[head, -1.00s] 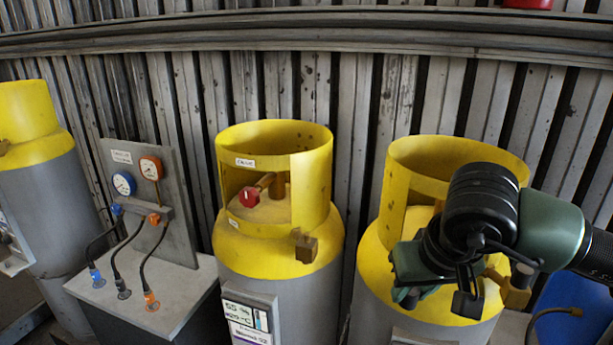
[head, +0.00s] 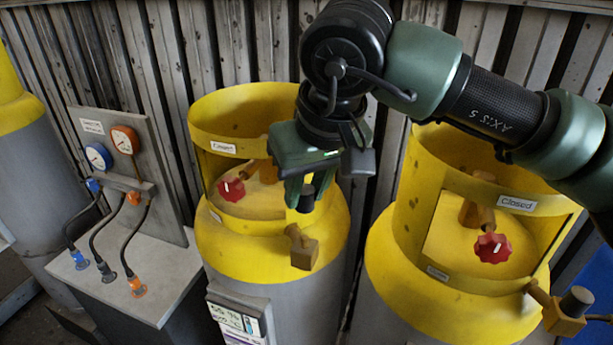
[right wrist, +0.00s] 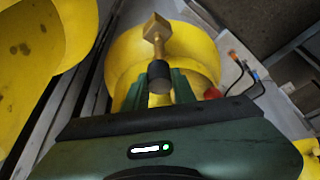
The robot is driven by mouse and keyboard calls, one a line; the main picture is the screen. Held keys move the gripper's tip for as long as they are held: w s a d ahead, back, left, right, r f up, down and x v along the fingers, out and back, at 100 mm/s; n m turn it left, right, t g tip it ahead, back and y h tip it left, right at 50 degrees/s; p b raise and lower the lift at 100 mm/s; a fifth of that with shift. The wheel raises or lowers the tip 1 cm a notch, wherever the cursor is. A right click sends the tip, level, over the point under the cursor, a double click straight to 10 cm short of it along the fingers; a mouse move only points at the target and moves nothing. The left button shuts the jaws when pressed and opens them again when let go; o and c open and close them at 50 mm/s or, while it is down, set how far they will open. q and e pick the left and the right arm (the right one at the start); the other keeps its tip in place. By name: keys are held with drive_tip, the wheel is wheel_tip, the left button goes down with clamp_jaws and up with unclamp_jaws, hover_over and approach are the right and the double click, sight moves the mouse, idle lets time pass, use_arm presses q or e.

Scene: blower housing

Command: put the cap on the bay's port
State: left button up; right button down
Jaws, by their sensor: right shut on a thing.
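My right gripper (head: 303,192) is shut on a small dark cap (head: 307,199). It holds the cap above the shoulder of the middle yellow-topped cylinder. The cap also shows between the fingers in the right wrist view (right wrist: 159,74). The middle cylinder's port (head: 303,250) is a brass block with a short stub at the front of its shoulder. The cap is above this port, with a gap in the head view. In the right wrist view the port (right wrist: 155,32) lines up just beyond the cap. My left gripper is not in view.
The right cylinder (head: 455,285) has a red valve knob, a "Closed" label and a brass fitting with a dark top (head: 577,301). The middle cylinder's yellow collar (head: 225,110) stands close behind my gripper. A gauge panel (head: 125,160) with hoses stands left.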

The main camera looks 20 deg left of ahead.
sight(306, 210)
drive_tip(key=shift+s+d+f, duration=0.1)
drive_tip(key=shift+s+f, duration=0.05)
drive_tip(key=shift+s, duration=0.4)
drive_tip(key=shift+s+f+b, duration=0.2)
drive_tip(key=shift+s+b, duration=0.15)
drive_tip(key=shift+b, duration=0.05)
drive_tip(key=f, duration=0.1)
drive_tip(key=w+f+b, duration=0.1)
drive_tip(key=f+b, duration=0.1)
drive_tip(key=shift+w+f, duration=0.25)
drive_tip(key=shift+s+r, duration=0.1)
drive_tip(key=shift+r, duration=0.1)
drive_tip(key=shift+s+r, duration=0.1)
drive_tip(key=shift+s, duration=0.25)
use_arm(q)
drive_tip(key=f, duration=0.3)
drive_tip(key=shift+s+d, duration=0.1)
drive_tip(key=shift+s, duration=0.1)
use_arm(e)
drive_tip(key=shift+s, duration=0.1)
drive_tip(key=shift+s+d, duration=0.1)
drive_tip(key=shift+w, duration=0.35)
